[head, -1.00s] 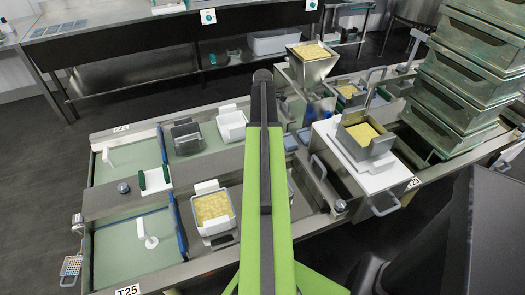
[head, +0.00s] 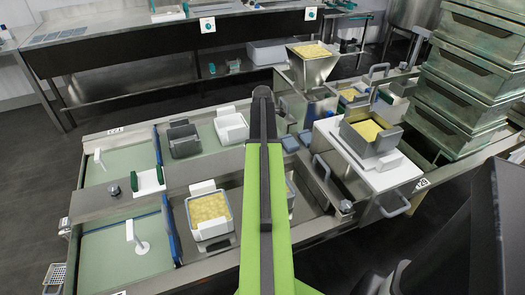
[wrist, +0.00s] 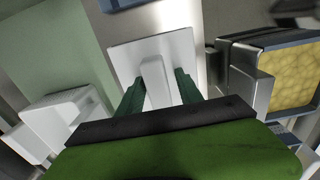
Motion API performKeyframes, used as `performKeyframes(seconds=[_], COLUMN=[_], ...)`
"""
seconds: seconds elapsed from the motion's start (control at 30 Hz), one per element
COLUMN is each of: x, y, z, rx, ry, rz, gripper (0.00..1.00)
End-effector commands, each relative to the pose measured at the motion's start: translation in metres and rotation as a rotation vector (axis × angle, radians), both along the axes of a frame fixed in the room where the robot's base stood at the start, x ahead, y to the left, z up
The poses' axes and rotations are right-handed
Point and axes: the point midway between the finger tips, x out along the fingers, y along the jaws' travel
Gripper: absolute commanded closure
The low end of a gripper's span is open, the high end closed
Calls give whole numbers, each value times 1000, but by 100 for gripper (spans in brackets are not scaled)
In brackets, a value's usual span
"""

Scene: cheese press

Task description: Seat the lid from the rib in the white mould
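A square white lid (wrist: 180,48) with an upright tab shows in the wrist view, over a steel strip that looks like the rib (head: 120,202). My gripper (wrist: 160,76) has its two dark green fingers on either side of the tab; they look open, with a narrow gap at the right. Whether the left finger touches is unclear. In the head view my own arm hides the gripper and this lid. A white mould (head: 232,137) without visible curd stands in the far bay. Another pale mould (head: 214,232), filled with yellow curd (head: 208,207), stands in the near bay.
A grey mould (head: 184,147) is beside the far white mould. A white piece with green ends (head: 148,180) sits on the rib at left. A curd-filled steel mould (head: 385,142) stands on a white board at right, near stacked crates (head: 465,90). Green bay floors at left are mostly clear.

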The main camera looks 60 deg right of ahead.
Motion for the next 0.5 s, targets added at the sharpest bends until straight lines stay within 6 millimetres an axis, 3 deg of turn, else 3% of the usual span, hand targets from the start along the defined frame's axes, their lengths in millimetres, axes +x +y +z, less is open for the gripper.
performKeyframes(seconds=[0.03,0.17,0.5], x=[-1,-1,0], y=[3,4,5], z=[-5,-6,-4], rx=[8,10,10], ry=[3,3,2], rz=[0,1,2], gripper=[76,92,94])
